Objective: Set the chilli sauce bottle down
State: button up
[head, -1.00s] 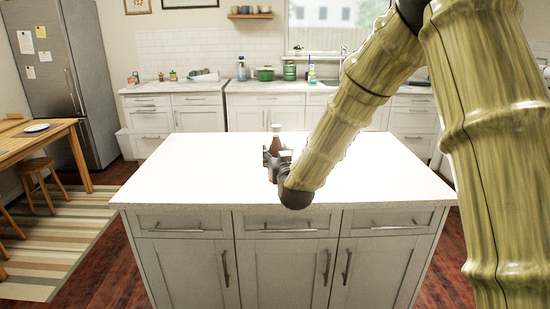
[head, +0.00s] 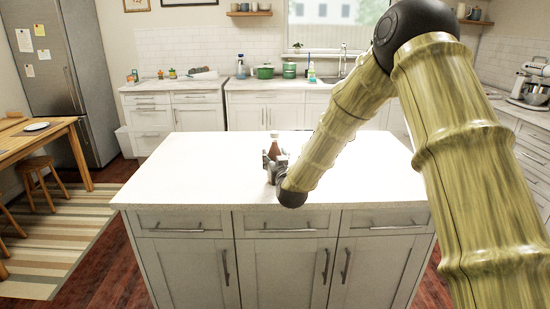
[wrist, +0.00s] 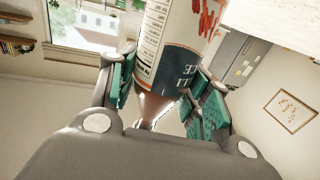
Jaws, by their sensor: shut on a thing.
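The chilli sauce bottle (head: 275,146) has a reddish-brown neck and stands upright in my gripper over the white island top (head: 190,165) in the head view. In the wrist view the bottle (wrist: 180,45) shows a dark blue and white label with red lettering, between the teal finger pads. My gripper (wrist: 165,95) is shut on it; my gripper also shows in the head view (head: 276,164). The bottle's base is hidden behind my gripper in the head view, so I cannot tell whether it touches the top.
The island top is otherwise clear around the bottle. A back counter (head: 180,84) carries a green pot (head: 265,72) and several small items. A wooden table (head: 30,140) and stool (head: 45,170) stand at the left, beside a fridge (head: 60,75).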

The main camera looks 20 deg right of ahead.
jog(key=shift+r, duration=0.15)
jog(key=o, duration=0.9)
jog(key=shift+f, duration=0.25)
jog(key=shift+c, duration=0.2)
jog(key=o, duration=0.4)
jog(key=s, duration=0.4)
jog(key=s+b, duration=0.1)
jog(key=s, duration=0.3)
jog(key=s+a, duration=0.1)
jog(key=s, duration=0.3)
jog(key=shift+r+b, duration=0.2)
jog(key=shift+b, duration=0.1)
